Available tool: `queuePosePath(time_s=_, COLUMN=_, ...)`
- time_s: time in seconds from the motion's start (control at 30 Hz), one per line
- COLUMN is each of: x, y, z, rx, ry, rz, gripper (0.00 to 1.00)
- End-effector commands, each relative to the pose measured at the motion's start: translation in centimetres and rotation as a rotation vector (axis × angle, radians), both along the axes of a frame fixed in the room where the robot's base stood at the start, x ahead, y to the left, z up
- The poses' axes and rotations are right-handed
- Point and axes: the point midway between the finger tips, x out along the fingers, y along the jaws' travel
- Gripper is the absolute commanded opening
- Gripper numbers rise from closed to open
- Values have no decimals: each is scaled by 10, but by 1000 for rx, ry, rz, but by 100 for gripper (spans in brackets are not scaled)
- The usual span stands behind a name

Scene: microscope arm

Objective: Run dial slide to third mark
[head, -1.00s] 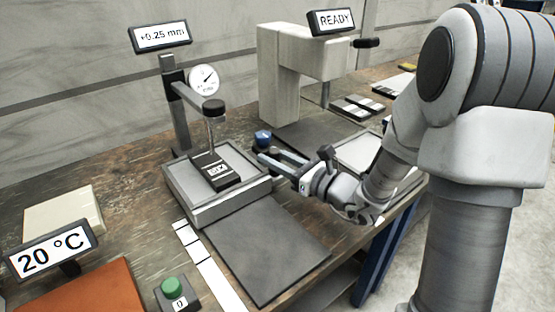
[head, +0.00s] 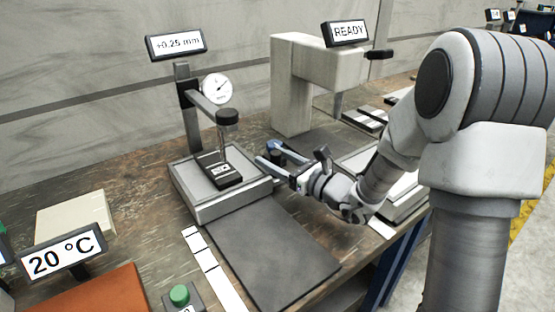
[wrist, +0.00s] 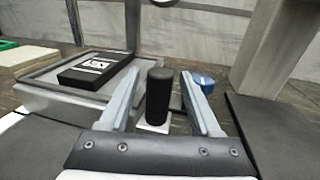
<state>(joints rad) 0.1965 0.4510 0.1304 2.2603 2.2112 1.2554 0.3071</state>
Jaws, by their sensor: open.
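The dial gauge (head: 217,89) has a round white face and sits on a stand with a dark column (head: 188,105) and a side arm. A black round knob (head: 227,116) is at the arm's end. A black block with a white label (head: 220,170) lies on the grey plate (head: 207,207) below; the block (wrist: 97,72) also shows in the wrist view. My gripper (head: 268,158) is open, just right of that plate. In the wrist view, a black upright cylinder (wrist: 159,95) on a white base stands between my open fingers (wrist: 155,100), touching neither visibly. I cannot tell which part is the dial slide.
A blue round knob (wrist: 203,83) is behind my right finger. A beige machine (head: 292,95) with a READY sign (head: 345,33) stands behind. A dark mat (head: 270,255) and a white marked strip (head: 207,262) lie in front. Signs read +0.25 mm (head: 176,43) and 20 °C (head: 63,256).

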Motion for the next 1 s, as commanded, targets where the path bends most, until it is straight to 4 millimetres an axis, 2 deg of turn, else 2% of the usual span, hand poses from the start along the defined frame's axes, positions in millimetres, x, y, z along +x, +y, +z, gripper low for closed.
queuePosePath(time_s=0.23, x=-16, y=-18, z=1, rx=-1, ry=2, rz=-4, gripper=64)
queuePosePath(time_s=0.73, x=-98, y=-101, z=1, rx=0, ry=1, rz=-6, gripper=64)
queuePosePath(time_s=1.0, x=-120, y=-122, z=0, rx=0, ry=0, rz=-1, gripper=64)
